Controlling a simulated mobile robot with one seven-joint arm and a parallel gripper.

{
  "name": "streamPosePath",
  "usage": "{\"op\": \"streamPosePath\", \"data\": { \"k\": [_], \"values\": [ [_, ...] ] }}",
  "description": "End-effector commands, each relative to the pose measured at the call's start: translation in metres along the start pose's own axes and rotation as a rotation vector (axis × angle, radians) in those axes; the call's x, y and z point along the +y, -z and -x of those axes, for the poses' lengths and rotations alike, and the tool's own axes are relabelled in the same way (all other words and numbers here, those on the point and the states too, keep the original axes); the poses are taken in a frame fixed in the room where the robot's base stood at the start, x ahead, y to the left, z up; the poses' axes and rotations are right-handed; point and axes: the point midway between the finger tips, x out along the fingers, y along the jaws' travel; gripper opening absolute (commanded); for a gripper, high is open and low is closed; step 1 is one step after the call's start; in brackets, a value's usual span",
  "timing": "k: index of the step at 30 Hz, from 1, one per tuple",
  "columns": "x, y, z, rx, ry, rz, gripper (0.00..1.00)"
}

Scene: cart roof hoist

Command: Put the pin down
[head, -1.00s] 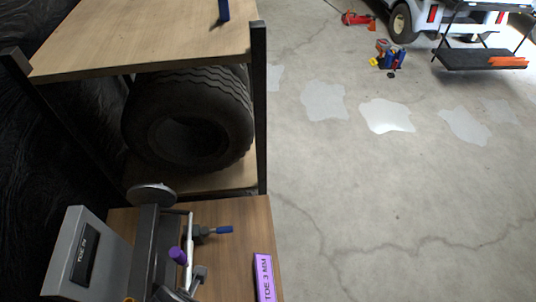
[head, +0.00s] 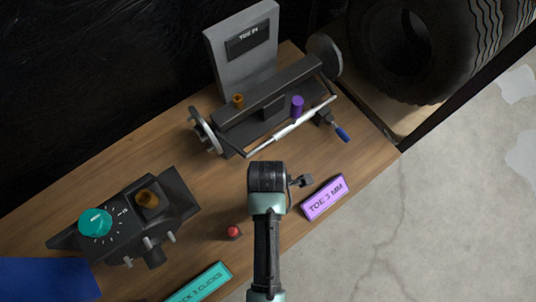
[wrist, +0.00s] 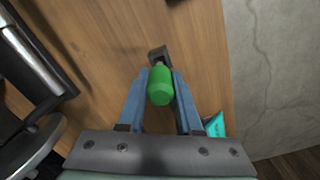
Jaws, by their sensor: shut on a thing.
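The pin is a green rounded cylinder (wrist: 160,85) between the blue fingertips of my gripper (wrist: 160,78) in the wrist view. My gripper is shut on it, above the wooden bench. A small dark block (wrist: 159,55) shows just beyond the pin; I cannot tell whether they touch. In the head view my arm covers the fingers and the green pin. A small red-topped piece (head: 233,231) stands on the bench left of my arm.
A toe fixture (head: 270,88) with a white rod and purple knob stands behind. A dark unit with a teal dial (head: 95,222) is at left. A purple toe sign (head: 324,198) and teal sign (head: 203,284) lie near the front edge. Bare wood (head: 185,150) lies between the devices.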

Motion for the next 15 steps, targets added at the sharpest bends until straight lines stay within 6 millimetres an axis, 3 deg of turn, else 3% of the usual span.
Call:
{"op": "streamPosePath", "data": {
  "k": [7, 15],
  "values": [
    [-0.001, 0.000, -0.033, 0.000, 0.002, 0.000, 0.00],
    [0.000, 0.000, -0.037, 0.000, 0.000, 0.000, 0.00]
  ]
}}
